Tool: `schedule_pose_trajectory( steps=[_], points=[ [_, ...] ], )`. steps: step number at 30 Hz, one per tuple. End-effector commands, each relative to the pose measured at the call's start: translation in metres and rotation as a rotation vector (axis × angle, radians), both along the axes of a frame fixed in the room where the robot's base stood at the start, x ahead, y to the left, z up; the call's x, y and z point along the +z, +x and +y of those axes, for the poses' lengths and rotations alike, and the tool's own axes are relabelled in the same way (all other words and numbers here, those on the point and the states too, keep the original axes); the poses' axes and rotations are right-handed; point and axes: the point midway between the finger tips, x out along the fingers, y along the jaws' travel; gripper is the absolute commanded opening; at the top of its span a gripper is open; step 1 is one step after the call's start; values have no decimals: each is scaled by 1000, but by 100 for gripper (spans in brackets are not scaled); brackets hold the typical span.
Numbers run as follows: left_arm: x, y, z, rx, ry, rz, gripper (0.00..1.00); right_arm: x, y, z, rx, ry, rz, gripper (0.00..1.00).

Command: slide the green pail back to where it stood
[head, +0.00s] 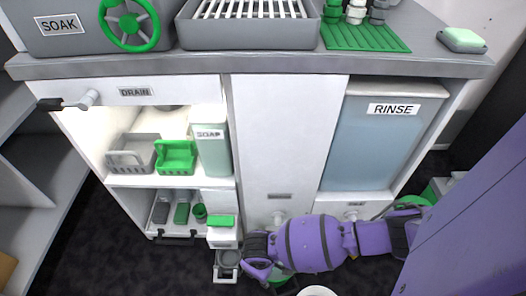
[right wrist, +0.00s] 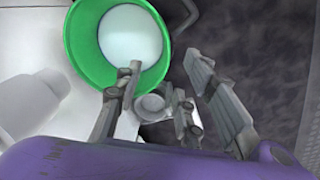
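The green pail (right wrist: 82,45) is in the upper left of the right wrist view, with a bright green rim and a pale inside. In the head view, only a small green part of what appears to be it (head: 284,279) shows beneath my right arm. My right gripper (right wrist: 165,68) is open, its fingers spread. The left finger overlaps the lower right of the pail's rim; the other is apart from it, over dark floor. I cannot tell whether the finger touches the pail. My left gripper is not in view.
A cabinet stands ahead, with an open shelf bay holding a grey basket (head: 132,158) and a green basket (head: 176,158). A pale tank (head: 370,140) marked RINSE is at right. Another green item (head: 416,201) lies low at right. Dark floor (head: 95,245) is clear at left.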

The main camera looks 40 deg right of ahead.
Motion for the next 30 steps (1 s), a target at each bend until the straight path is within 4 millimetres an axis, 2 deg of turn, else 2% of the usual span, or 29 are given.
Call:
schedule_pose_trajectory(
  steps=[8, 19, 23, 30],
  points=[
    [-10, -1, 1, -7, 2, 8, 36, -18, 0, -1, 1, 0, 1, 36],
    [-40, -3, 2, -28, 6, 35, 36, -72, 2, -6, 1, 0, 1, 36],
    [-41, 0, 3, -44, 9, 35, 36, -78, 3, -7, 1, 0, -1, 36],
    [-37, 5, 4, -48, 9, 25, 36, -77, 3, -7, 1, 1, -2, 36]
  ],
)
